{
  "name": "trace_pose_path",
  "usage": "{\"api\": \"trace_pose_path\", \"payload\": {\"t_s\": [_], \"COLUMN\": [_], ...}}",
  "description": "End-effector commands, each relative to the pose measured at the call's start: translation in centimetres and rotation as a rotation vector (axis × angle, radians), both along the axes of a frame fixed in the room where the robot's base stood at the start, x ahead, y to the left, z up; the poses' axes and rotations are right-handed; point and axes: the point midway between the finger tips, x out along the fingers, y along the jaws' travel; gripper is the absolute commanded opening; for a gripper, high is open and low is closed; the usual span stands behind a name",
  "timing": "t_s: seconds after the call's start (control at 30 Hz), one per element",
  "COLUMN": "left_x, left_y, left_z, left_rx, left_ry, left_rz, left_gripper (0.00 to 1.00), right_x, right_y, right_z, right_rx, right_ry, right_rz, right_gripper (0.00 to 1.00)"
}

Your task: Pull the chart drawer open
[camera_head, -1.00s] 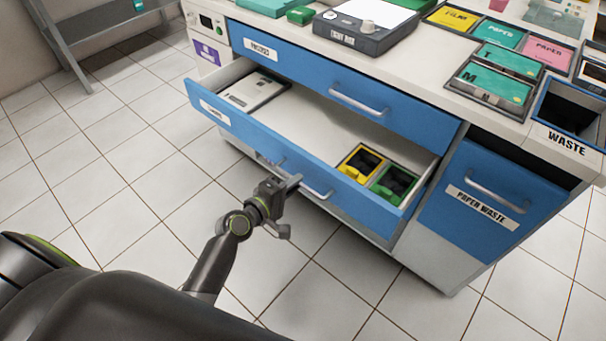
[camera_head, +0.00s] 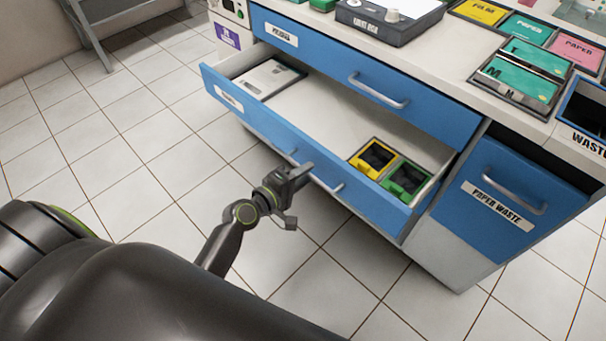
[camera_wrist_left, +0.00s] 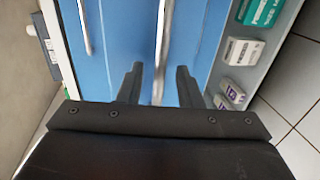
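The lower blue drawer (camera_head: 260,125) is pulled out, with its inside in view. Its front label is too small to read, so I cannot confirm it is the chart drawer. My left gripper (camera_head: 301,174) is at the drawer's front handle (camera_head: 332,187) and hides part of it. In the left wrist view, the two fingers of my left gripper (camera_wrist_left: 158,85) stand apart, with the handle (camera_wrist_left: 161,45) running between them and a gap on each side. My right gripper is out of view.
The drawer holds a pale flat item (camera_head: 268,77), a yellow bin (camera_head: 373,157) and a green bin (camera_head: 404,179). The upper blue drawer (camera_head: 330,65) is shut. A paper waste front (camera_head: 500,200) is at right. The tiled floor (camera_head: 160,160) before the drawer is clear.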

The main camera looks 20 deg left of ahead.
Motion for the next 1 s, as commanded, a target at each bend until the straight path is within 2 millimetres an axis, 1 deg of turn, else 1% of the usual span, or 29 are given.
{"api": "trace_pose_path", "payload": {"t_s": [0.13,0.27,0.57,0.67,0.8,0.9,1.0], "left_x": [-0.3,-1.8,-7.8,-9.9,-12.5,-14.0,-15.0], "left_y": [0.1,0.7,2.9,3.6,4.6,5.1,5.5], "left_z": [0.1,0.3,1.5,1.9,2.5,2.8,3.1], "left_rx": [0.0,0.001,0.003,0.003,0.003,0.003,0.003], "left_ry": [0.0,0.001,0.003,0.003,0.003,0.002,0.001], "left_rz": [0.001,0.001,0.0,0.0,-0.001,-0.001,-0.002], "left_gripper": [0.32,0.32,0.32,0.32,0.32,0.32,0.32], "right_x": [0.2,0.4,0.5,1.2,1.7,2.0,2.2], "right_y": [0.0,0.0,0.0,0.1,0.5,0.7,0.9], "right_z": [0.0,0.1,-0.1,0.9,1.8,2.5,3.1], "right_rx": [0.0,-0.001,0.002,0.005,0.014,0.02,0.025], "right_ry": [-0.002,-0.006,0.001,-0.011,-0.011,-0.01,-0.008], "right_rz": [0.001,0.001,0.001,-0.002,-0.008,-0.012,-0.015], "right_gripper": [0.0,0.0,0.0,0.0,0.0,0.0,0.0]}}
